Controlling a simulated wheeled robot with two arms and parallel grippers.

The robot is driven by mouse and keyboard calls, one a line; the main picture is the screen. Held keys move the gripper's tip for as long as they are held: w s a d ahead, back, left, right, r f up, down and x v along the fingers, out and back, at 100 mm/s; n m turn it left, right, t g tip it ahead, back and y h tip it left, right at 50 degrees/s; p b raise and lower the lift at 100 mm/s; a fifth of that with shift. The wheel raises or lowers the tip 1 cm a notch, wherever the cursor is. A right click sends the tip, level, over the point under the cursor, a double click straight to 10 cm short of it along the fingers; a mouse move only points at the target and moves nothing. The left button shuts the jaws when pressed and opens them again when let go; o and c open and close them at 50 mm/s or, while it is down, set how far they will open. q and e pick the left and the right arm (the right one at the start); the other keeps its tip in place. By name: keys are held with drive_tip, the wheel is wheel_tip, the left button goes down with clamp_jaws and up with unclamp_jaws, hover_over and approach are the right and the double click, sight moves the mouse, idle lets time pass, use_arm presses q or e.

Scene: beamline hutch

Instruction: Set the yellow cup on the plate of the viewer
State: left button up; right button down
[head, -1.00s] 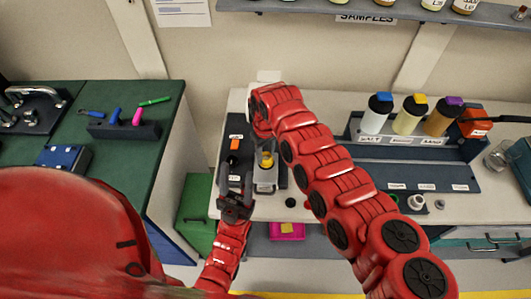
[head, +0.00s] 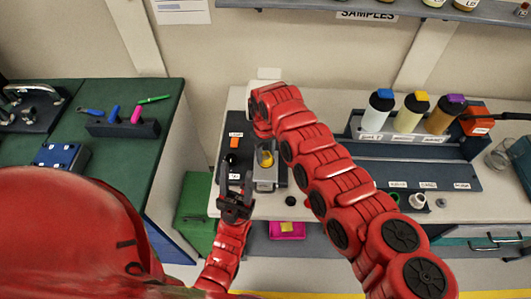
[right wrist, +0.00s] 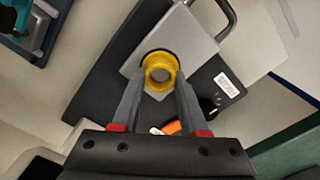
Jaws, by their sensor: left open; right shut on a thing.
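The yellow cup (head: 266,158) is at the grey plate (head: 265,184) of the dark viewer on the bench. In the right wrist view I look down on the round yellow cup (right wrist: 160,72), with the grey plate (right wrist: 190,35) around it. My right gripper (right wrist: 161,78) is shut on the cup, one finger on each side. I cannot tell whether the cup's bottom touches the plate. In the head view the right arm largely hides that gripper. My left gripper (head: 236,172) is open and empty, above the viewer's front left part.
The viewer has an orange part (head: 236,143) at its left. A rack with several capped bottles (head: 410,113) stands at the right. A small black round thing (head: 290,201) lies on the bench nearby. A green bench (head: 80,130) with tools is at the left.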

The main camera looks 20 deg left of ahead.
drive_tip(key=shift+c, duration=1.8)
unclamp_jaws()
